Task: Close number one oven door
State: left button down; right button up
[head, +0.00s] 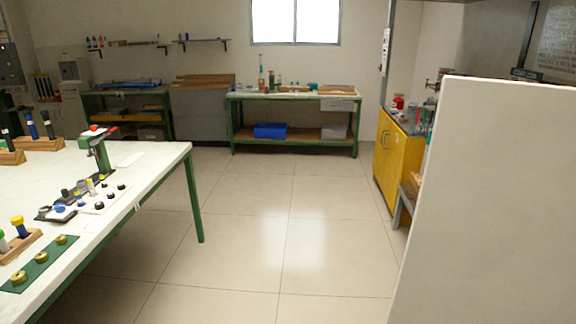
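I cannot make out an oven or an oven door marked number one in the head view. A large plain white panel (490,210) fills the right foreground; I cannot tell what it belongs to. Grey box-shaped equipment (10,66) is cut off at the far left edge, too small to identify. Neither of my grippers is in view.
A white-topped green table (150,158) with small parts and wooden racks stands at left. A green workbench (290,95) with a blue bin (270,130) is at the back wall. A yellow cabinet (396,150) stands at right. The tiled floor (270,220) between is clear.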

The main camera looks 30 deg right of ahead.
aim_at(492, 238)
jog(key=i+z, duration=0.15)
jog(key=i, duration=0.4)
jog(key=i+j+z, duration=0.15)
jog(key=i, duration=0.4)
jog(key=i+z, duration=0.2)
jog(key=z, duration=0.2)
jog(key=i+z, duration=0.2)
jog(key=z, duration=0.2)
jog(key=i+z, duration=0.15)
jog(key=z, duration=0.3)
jog(key=i+j+z, duration=0.15)
jog(key=z, duration=0.25)
jog(key=i+z, duration=0.15)
jog(key=z, duration=0.3)
jog(key=i+z, duration=0.15)
jog(key=z, duration=0.3)
jog(key=i+z, duration=0.1)
jog(key=z, duration=0.35)
jog(key=i+z, duration=0.15)
jog(key=z, duration=0.3)
jog(key=i+j+z, duration=0.1)
jog(key=z, duration=0.35)
jog(key=j+z, duration=0.25)
jog(key=z, duration=0.2)
jog(key=i, duration=0.05)
